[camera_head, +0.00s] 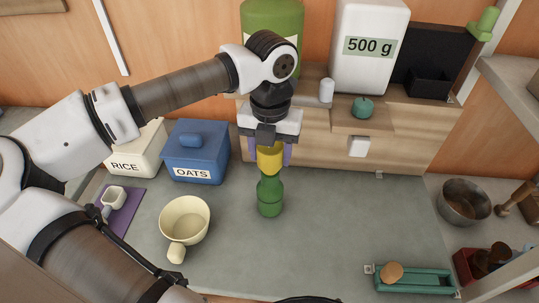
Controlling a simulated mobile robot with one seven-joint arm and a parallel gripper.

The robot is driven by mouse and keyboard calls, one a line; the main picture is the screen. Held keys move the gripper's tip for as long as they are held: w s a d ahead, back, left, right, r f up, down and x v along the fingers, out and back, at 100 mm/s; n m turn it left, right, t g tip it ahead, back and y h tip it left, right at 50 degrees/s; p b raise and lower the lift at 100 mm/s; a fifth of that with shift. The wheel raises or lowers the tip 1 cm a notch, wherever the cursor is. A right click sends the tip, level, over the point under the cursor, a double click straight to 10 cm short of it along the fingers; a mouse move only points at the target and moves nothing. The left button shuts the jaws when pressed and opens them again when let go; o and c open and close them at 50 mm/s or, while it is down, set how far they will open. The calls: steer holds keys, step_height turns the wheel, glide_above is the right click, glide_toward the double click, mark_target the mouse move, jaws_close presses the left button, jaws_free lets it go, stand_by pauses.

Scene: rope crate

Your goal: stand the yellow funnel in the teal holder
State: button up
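The yellow funnel (270,159) is between the two purple fingers of my gripper (269,153), with its wide part up. The fingers lie against its left and right sides with no clear gap. Its lower end meets the top of a green bottle (270,196) standing on the counter; I cannot tell whether it sits in the neck or just above it. The long teal holder (425,283) lies at the front right, well apart from my gripper. A brown rounded object (391,271) sits at its left part.
A cream mug (185,218), a blue OATS box (195,153) and a RICE box (140,152) are on the left. A wooden block with a 500 g container (368,45) stands behind. A metal bowl (464,201) is right. The counter between bottle and holder is clear.

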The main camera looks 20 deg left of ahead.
steer(key=c, duration=0.6)
steer(key=shift+r, duration=0.1)
steer(key=shift+r, duration=0.1)
steer(key=shift+r+p, duration=0.45)
steer(key=shift+r, duration=0.4)
steer(key=shift+r, duration=0.1)
steer(key=shift+r+p, duration=1.2)
steer(key=shift+r, duration=1.15)
